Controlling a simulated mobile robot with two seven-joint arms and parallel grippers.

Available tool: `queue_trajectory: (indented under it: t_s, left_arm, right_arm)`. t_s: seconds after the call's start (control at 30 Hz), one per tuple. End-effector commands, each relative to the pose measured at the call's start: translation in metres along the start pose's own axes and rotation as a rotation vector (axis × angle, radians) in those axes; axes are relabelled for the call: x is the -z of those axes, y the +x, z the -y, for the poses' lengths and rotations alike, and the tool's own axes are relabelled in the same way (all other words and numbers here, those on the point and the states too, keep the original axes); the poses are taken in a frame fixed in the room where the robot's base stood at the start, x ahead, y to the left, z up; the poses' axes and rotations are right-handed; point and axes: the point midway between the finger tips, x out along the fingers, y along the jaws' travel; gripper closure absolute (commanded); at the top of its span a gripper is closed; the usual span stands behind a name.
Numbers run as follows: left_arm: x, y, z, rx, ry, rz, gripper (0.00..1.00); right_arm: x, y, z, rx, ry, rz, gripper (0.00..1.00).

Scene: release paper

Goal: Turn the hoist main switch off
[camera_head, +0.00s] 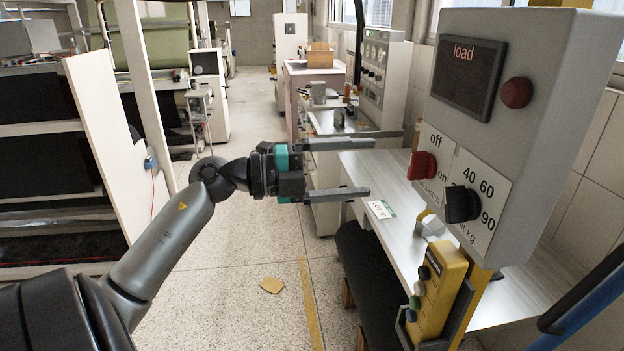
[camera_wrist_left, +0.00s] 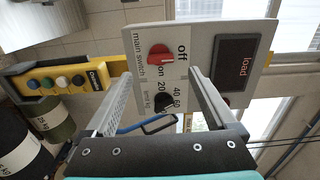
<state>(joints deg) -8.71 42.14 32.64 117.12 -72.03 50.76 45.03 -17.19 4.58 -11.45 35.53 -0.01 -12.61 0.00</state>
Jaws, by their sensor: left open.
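The hoist main switch is a red rotary knob (camera_head: 422,165) on the grey control box (camera_head: 560,110), between the "off" and "on" labels. It also shows in the left wrist view (camera_wrist_left: 161,55), with a white mark on it; I cannot tell for sure which label the mark points at. My left gripper (camera_head: 386,165) is open and empty, its fingers pointing at the box, left of the red knob and apart from it. In the left wrist view the knob appears between the two fingers. My right gripper is not in view.
A black weight-limit knob (camera_head: 462,205) sits below and right of the switch. Above are a dark "load" display (camera_head: 468,75) and a red round lamp or button (camera_head: 516,92). A yellow pendant (camera_head: 435,290) hangs below the box. A grey bench (camera_head: 500,300) stands behind it.

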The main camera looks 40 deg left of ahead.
Motion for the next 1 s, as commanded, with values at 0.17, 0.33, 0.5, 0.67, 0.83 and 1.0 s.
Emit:
queue_trajectory:
  t_s: [0.17, 0.33, 0.5, 0.67, 0.83, 1.0]
  left_arm:
    - [0.0, -0.028, -0.003, -0.002, -0.001, 0.002, 0.1]
    - [0.0, -0.05, -0.002, -0.001, -0.001, 0.0, 0.1]
    - [0.0, -0.064, -0.001, -0.001, -0.001, 0.0, 0.1]
    - [0.0, -0.068, 0.0, 0.0, 0.0, 0.0, 0.1]
    - [0.0, -0.068, 0.0, 0.0, 0.0, 0.0, 0.1]
    - [0.0, -0.068, 0.0, 0.0, 0.0, 0.0, 0.1]
  right_arm:
    - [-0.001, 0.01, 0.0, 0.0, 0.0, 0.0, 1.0]
    - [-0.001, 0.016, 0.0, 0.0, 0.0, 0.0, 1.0]
    - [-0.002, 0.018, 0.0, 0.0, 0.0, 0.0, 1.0]
    - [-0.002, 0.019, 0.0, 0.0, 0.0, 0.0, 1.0]
    - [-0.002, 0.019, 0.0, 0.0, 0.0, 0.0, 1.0]
    - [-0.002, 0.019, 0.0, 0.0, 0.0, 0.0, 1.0]
